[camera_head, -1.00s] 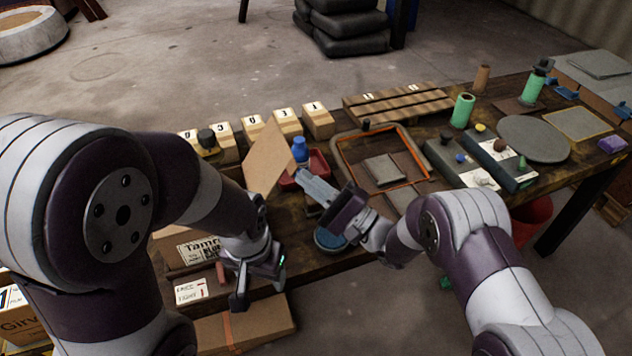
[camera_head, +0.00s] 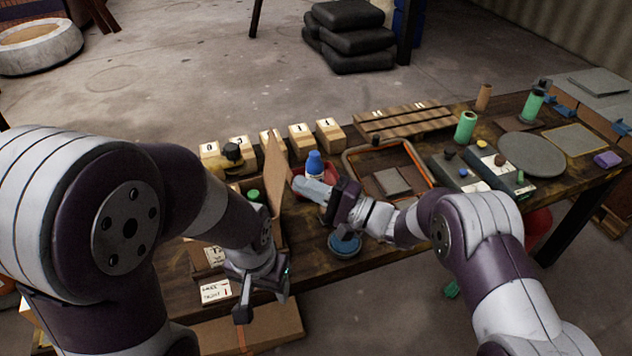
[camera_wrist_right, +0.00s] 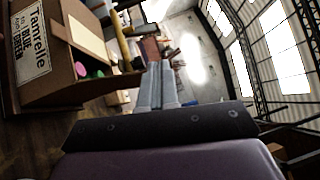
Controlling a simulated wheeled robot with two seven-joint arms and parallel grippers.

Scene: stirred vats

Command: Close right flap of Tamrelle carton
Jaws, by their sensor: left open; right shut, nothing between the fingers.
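The Tamrelle carton (camera_head: 206,268) is a brown box on the table, partly hidden behind my left arm. Its right flap (camera_head: 275,172) stands up, nearly edge-on in the head view. A green-topped item (camera_head: 253,195) shows inside. My left gripper (camera_head: 263,298) is open, in front of the carton.
A blue-capped bottle (camera_head: 315,163) in a red bin is close behind my right fingers. A blue round dish (camera_head: 344,245) lies below my right wrist. An orange-edged tray (camera_head: 388,165) stands to the right. Several numbered boxes (camera_head: 302,138) line the back edge.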

